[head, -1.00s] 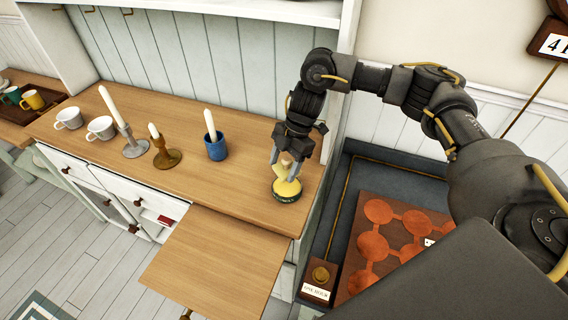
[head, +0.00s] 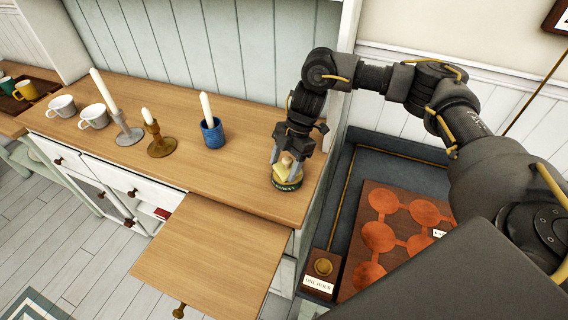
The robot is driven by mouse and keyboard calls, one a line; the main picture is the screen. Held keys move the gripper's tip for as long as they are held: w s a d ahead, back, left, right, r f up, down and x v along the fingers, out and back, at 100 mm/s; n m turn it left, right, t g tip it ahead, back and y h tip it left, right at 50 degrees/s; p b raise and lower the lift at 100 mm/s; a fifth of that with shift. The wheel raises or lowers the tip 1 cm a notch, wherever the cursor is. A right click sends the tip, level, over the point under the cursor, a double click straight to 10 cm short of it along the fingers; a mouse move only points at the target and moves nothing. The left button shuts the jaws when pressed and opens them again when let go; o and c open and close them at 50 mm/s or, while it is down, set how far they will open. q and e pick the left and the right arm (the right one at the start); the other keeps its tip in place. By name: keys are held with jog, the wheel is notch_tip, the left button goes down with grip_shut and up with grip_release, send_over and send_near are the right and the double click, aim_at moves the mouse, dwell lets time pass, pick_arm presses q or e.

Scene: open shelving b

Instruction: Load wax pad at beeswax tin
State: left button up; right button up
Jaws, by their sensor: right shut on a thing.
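My right gripper (head: 287,166) points down over the right end of the wooden counter. It is shut on a pale yellow wax pad (head: 291,169), whose upper part shows between the fingers. The pad is at the beeswax tin (head: 287,186), a low round dark tin with a lettered side and yellow contents. The fingers hide part of the tin, and I cannot tell how firmly the pad touches the wax. My left gripper is not in view.
A blue cup with a candle (head: 212,135), a brass candlestick (head: 160,148) and a grey candlestick (head: 128,137) stand left on the counter (head: 225,180). White mugs (head: 93,117) are farther left. A pull-out board (head: 210,255) juts out in front.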

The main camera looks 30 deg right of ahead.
aim_at(285, 159)
jog(key=shift+f, duration=0.55)
dwell(0.7)
jog(key=shift+s+f, duration=0.1)
dwell(1.5)
notch_tip(285, 159, up, 7)
jog(key=p, duration=0.6)
jog(key=shift+p, duration=0.35)
dwell(0.5)
